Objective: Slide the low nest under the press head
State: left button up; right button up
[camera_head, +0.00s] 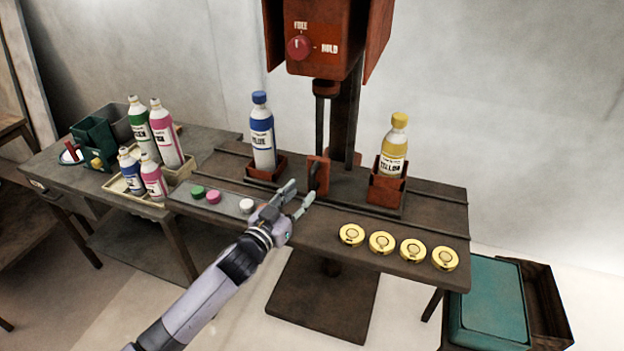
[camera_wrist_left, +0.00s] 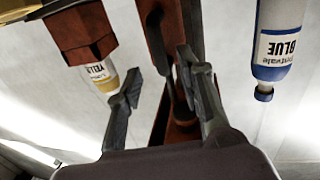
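The low nest (camera_head: 268,174) is a short-walled red holder on the rail table, left of the press column, with the upright blue-capped BLUE bottle (camera_head: 262,138) in it. The press head (camera_head: 325,40) is a big red box above the table's middle. An upright red plate (camera_head: 318,176) stands between the two nests; I cannot tell what it is joined to. My left gripper (camera_head: 300,195) is open and empty, in front of this plate and right of the low nest. In the upside-down left wrist view its spread fingers (camera_wrist_left: 160,78) show, with the BLUE bottle (camera_wrist_left: 278,45) at right.
A taller red nest (camera_head: 387,187) holds the YELLOW bottle (camera_head: 394,145) at right. Several gold lids (camera_head: 382,243) line the front edge. Green, pink and white caps (camera_head: 246,205) lie front left. Bottles stand in a tray (camera_head: 185,170) on the left table. A teal bin (camera_head: 490,305) stands lower right.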

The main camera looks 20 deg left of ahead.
aim_at(310, 183)
pick_arm(q)
jog(key=x, duration=0.6)
jog(key=shift+w+d, duration=0.15)
jog(key=shift+w, duration=0.15)
jog(key=shift+c, duration=0.5)
grip_shut()
